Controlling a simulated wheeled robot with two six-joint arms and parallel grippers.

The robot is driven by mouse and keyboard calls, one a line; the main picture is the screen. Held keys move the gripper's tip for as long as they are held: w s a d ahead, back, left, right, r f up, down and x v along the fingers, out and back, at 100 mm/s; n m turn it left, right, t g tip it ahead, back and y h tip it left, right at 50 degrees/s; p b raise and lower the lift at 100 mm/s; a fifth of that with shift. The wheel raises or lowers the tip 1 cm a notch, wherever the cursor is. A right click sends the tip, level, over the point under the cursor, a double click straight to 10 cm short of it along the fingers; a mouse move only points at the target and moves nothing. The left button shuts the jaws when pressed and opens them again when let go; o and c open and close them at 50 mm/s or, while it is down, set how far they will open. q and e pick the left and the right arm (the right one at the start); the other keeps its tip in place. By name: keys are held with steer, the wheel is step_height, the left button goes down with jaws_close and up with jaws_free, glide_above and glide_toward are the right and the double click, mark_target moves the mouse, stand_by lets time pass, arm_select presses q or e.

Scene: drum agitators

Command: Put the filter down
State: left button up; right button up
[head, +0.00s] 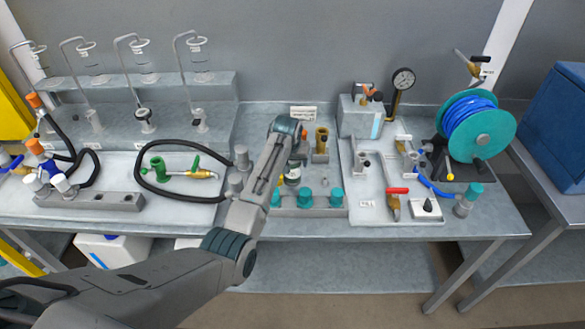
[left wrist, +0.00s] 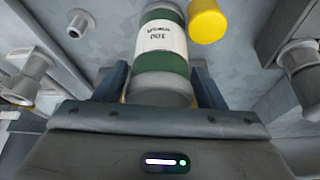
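The filter (left wrist: 160,42) is a green cylinder with a white label reading 100 and a grey end. In the left wrist view it lies between the two fingers of my left gripper (left wrist: 160,88), which touch both sides of its grey end. In the head view my left gripper (head: 292,150) is over the middle of the bench. The filter (head: 293,176) shows partly below it, and the gripper hides the rest. I cannot tell whether the filter's lower end touches anything. My right gripper is not in view.
A grey block with teal-capped posts (head: 306,198) stands just in front of the filter. A brass fitting (head: 321,141) stands behind it to the right. A black hose loop (head: 186,196) lies left. A panel with a red-handled valve (head: 397,192) is right.

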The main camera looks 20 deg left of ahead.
arm_select(q)
steer(key=c, duration=0.7)
steer(key=shift+o, duration=0.2)
steer(key=shift+r, duration=0.1)
